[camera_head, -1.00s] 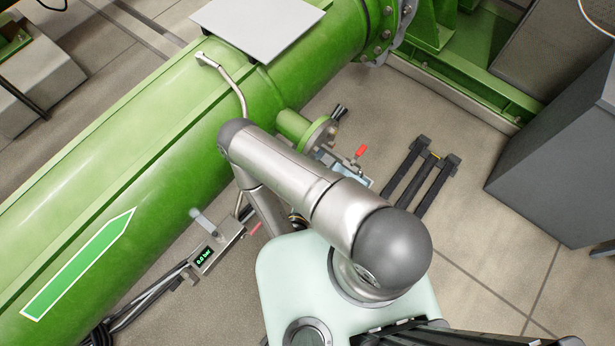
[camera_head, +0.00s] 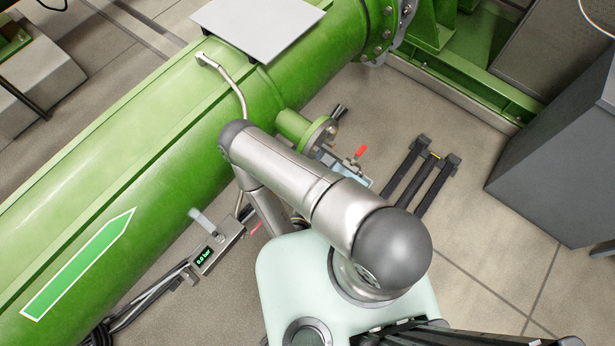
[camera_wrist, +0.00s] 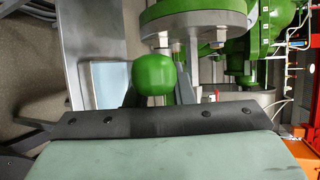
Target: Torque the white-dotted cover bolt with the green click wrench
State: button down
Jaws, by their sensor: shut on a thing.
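In the wrist view a rounded green end (camera_wrist: 153,74) sits between the fingers of my gripper (camera_wrist: 157,92). It looks like the grip of the green click wrench, seen nearly end-on. The gripper is shut on it. The rest of the wrench cannot be made out. Just beyond it is a round grey-and-green flange (camera_wrist: 195,22). In the head view my arm covers the gripper and the wrench. I cannot make out the white-dotted bolt in either view.
A large green casing (camera_head: 130,170) runs diagonally across the left. A short green flanged stub (camera_head: 300,125) sticks out of it by my arm. A gauge box (camera_head: 217,248) reads 0.0 bar. A dark rack (camera_head: 423,180) stands on open floor, left of a grey cabinet (camera_head: 560,150).

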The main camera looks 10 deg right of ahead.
jog(key=shift+s+d, duration=0.15)
jog(key=shift+s, duration=0.05)
dwell(0.3)
